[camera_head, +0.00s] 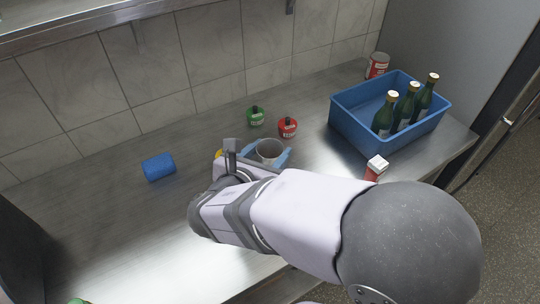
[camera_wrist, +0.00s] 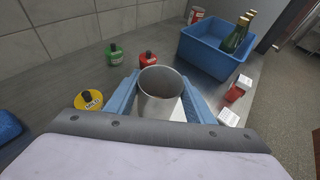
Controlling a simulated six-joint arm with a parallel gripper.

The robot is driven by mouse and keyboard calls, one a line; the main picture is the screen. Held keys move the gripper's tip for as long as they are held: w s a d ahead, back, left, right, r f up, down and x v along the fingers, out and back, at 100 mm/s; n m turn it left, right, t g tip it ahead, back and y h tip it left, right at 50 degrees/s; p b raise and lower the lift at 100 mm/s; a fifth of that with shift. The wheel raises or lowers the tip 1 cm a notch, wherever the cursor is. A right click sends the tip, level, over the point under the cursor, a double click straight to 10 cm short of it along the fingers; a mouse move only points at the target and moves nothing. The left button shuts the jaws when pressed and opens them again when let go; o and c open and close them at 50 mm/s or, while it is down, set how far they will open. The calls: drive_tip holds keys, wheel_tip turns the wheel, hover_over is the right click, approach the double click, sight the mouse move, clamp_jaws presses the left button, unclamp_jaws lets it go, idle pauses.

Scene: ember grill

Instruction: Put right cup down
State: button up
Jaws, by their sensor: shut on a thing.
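My gripper (camera_head: 267,154) is shut on a grey metal cup (camera_head: 269,150), with one blue finger on each side of it. In the wrist view the cup (camera_wrist: 160,92) stands upright between the fingers, its open mouth toward the camera. Its inside looks empty. The cup's base and its contact with the counter are hidden, so I cannot tell whether it touches the steel counter (camera_head: 110,225).
Green (camera_head: 255,117), red (camera_head: 288,127) and yellow (camera_wrist: 89,100) containers with dark tops stand close by. A blue cylinder (camera_head: 158,166) lies left. A blue crate (camera_head: 355,124) of bottles stands right, near a red-and-white carton (camera_head: 375,168) and a red can (camera_head: 377,66).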

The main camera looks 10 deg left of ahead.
drive_tip(key=shift+r, duration=0.35)
drive_tip(key=shift+d, duration=0.1)
